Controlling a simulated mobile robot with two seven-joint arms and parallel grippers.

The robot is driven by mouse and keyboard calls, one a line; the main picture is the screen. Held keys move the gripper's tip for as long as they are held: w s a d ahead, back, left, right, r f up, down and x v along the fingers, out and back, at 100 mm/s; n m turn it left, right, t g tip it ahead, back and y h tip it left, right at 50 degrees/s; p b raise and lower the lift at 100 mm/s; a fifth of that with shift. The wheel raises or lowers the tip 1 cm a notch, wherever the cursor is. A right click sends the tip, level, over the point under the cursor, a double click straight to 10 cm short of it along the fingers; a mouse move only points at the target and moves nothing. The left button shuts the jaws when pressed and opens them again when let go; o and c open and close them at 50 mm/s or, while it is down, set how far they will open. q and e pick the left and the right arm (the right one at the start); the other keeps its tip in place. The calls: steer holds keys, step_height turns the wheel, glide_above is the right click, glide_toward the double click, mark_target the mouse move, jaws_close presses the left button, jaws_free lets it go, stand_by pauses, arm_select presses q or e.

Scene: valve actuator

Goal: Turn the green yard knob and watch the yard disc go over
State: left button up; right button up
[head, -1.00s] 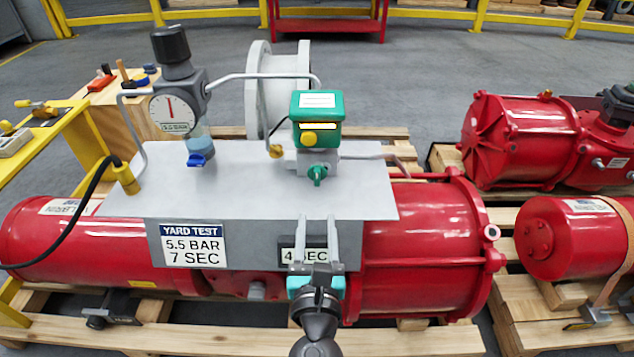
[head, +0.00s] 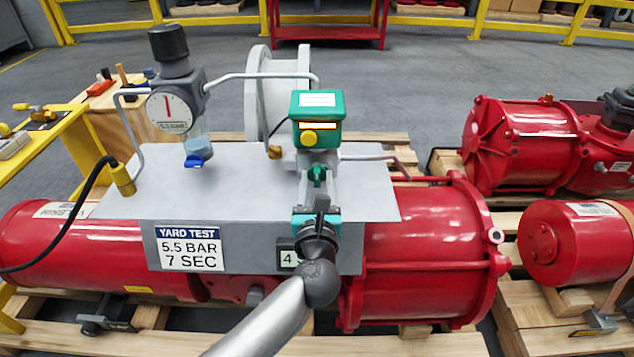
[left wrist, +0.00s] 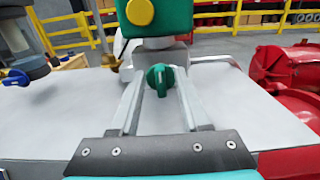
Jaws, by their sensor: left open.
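The green knob (head: 317,175) sits under the green box (head: 317,108) on the grey plate. In the left wrist view the knob (left wrist: 161,79) has its grip upright with a pale line on it. A round yellow disc (head: 309,138) is on the box's front; which part is the yard disc I cannot tell for certain. My left gripper (head: 318,182) is open, its fingers reaching toward the knob from the front. In the left wrist view the fingers (left wrist: 160,92) lie to the left and right of the knob, with gaps on both sides. My right gripper is out of view.
The grey plate (head: 245,185) lies over the red actuator (head: 425,255). A pressure gauge (head: 169,110) with a blue-capped bowl (head: 196,153) stands at left. A thin pipe (head: 262,77) runs behind the box. More red actuators (head: 515,140) stand at right.

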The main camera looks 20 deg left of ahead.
arm_select(q)
jaws_close()
stand_by(0.7)
steer(key=m+p, duration=0.6)
steer(key=m, duration=0.1)
steer(key=shift+d+p, duration=0.3)
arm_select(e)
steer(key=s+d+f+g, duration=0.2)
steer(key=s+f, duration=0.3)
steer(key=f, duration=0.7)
arm_select(q)
steer(key=m+p, duration=0.1)
steer(key=m, duration=0.1)
steer(key=m+p, duration=0.1)
steer(key=m, duration=0.2)
steer(key=m+p, duration=0.2)
steer(key=m, duration=0.1)
steer(key=shift+w+d+f, duration=0.1)
steer(key=shift+d+f, duration=0.1)
steer(key=shift+f, duration=0.2)
steer(key=shift+f+m+p, duration=0.2)
steer(key=shift+m+p, duration=0.3)
steer(key=shift+m, duration=1)
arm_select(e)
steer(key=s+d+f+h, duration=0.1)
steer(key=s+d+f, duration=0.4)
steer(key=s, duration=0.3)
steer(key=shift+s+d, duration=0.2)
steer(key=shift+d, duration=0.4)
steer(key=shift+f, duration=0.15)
